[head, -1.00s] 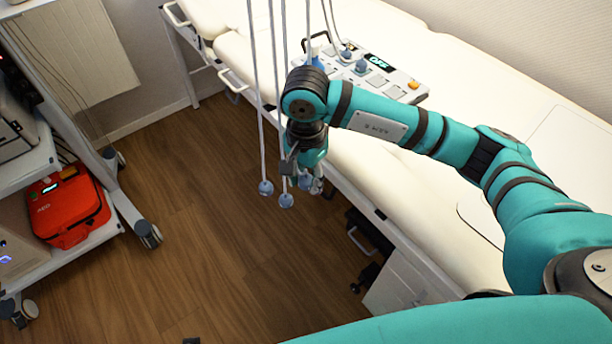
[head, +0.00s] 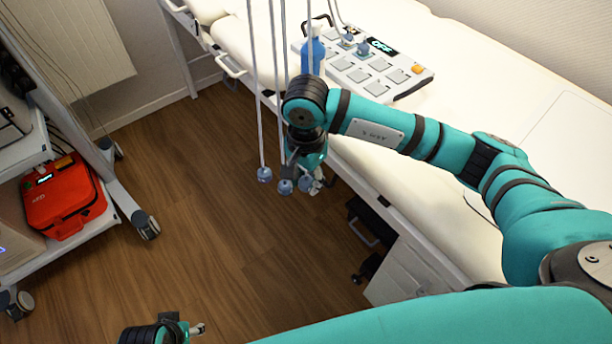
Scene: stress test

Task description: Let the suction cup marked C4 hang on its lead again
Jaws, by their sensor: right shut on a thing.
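My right gripper (head: 313,182) is beside the couch edge, pointing down among hanging leads, and is shut on a small blue-grey suction cup (head: 305,183). My wrist partly hides this cup and its lead, and no C4 mark is readable. Two more suction cups hang free on pale leads just to its left, one nearer (head: 285,187) and one farther left (head: 264,174). Two cups (head: 347,40) (head: 363,48) are on the white panel (head: 407,88) on the couch. My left gripper (head: 195,328) is low at the bottom edge, too small to judge its fingers.
A white couch (head: 450,80) runs along the right. A blue bottle (head: 312,52) stands beside the panel, behind my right wrist. A wheeled cart with a red AED case (head: 65,195) is at left. The wooden floor (head: 200,240) between is clear.

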